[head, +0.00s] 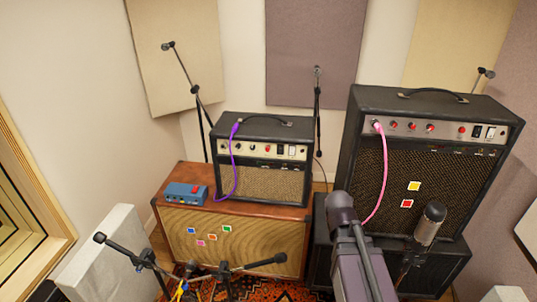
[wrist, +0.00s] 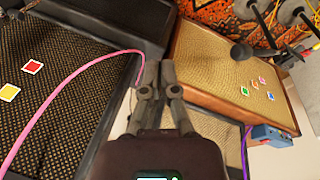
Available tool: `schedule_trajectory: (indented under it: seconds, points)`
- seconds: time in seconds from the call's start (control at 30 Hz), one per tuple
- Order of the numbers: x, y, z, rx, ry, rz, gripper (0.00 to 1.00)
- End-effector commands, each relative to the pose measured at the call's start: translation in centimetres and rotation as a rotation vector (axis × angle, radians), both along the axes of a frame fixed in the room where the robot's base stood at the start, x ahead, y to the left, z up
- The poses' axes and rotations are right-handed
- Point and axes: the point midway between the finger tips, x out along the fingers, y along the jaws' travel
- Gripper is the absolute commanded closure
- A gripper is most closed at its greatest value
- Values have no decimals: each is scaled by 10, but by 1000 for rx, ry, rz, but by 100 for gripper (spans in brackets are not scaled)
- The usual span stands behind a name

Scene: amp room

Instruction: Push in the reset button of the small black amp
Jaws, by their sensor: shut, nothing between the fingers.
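The small black amp (head: 262,172) stands on a brown cabinet in the head view, with a purple cable plugged into the left of its panel. Its panel carries knobs, a small red button (head: 267,148) and switches at the right; which part is the reset button is too small to be sure. In the wrist view my gripper (wrist: 160,72) is shut and empty, fingers together, touching nothing that I can see. My arm shows in front of the amps in the head view.
The brown cabinet (head: 185,232) bears a blue pedal (head: 186,193). A large black amp (head: 425,165) with a pink cable (head: 383,180) stands at right. Microphone stands (head: 145,262) crowd the front, and one microphone (head: 430,220) stands before the large amp.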

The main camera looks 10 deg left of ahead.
Motion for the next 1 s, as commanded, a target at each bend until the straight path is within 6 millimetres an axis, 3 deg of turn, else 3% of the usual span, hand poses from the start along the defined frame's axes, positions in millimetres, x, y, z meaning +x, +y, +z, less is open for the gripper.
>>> schedule_trajectory:
  seconds: [0.03,0.27,0.47,0.7,1.0]
  points:
    - [17,5,-1,-50,-27,88,100]
    - [83,31,11,-349,-137,553,100]
    - [136,71,30,-659,-191,960,100]
    - [187,141,59,-1094,-201,1420,100]
    - [220,238,90,-1641,-134,1839,100]
